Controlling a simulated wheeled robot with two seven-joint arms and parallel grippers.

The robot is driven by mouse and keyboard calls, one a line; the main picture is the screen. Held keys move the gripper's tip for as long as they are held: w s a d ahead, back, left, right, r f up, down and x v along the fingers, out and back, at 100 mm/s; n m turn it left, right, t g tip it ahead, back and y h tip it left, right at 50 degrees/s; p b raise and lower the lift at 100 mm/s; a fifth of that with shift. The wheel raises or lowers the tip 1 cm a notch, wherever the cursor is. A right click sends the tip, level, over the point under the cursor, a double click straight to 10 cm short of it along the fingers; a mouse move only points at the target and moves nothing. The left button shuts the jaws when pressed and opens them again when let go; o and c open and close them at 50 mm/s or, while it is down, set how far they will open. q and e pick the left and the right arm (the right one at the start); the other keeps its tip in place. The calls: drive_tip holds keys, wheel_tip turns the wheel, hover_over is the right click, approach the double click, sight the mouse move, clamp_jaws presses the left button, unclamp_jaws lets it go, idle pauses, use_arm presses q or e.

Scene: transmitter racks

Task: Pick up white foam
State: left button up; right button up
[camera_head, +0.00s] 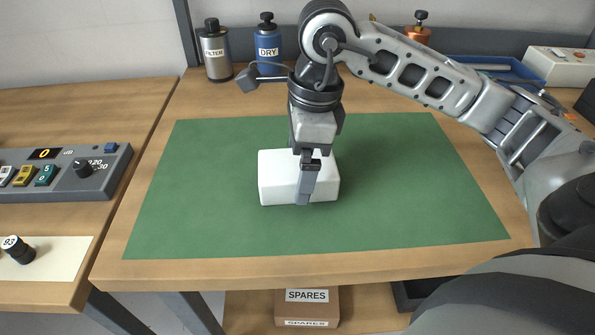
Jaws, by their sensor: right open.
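The white foam (273,178) is a white block lying on the green mat (400,185) on the wooden table. My right gripper (306,198) points down over the middle of the foam, and its near finger covers part of the block's front. The gripper is open; the far finger is mostly hidden, so I cannot tell whether the foam is between the fingers or whether they touch it. My left gripper is not in view.
A filter can (216,55), a blue "DRY" bottle (268,48), a blue tray (490,68) and a pale box (562,66) stand along the back. A grey control panel (60,186) sits on the left table. The mat around the foam is clear.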

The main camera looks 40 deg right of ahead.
wheel_tip(320, 180, down, 2)
drive_tip(key=shift+w+a+f, duration=0.1)
drive_tip(key=shift+a, duration=0.05)
drive_tip(key=c, duration=1)
drive_tip(key=shift+c, duration=0.2)
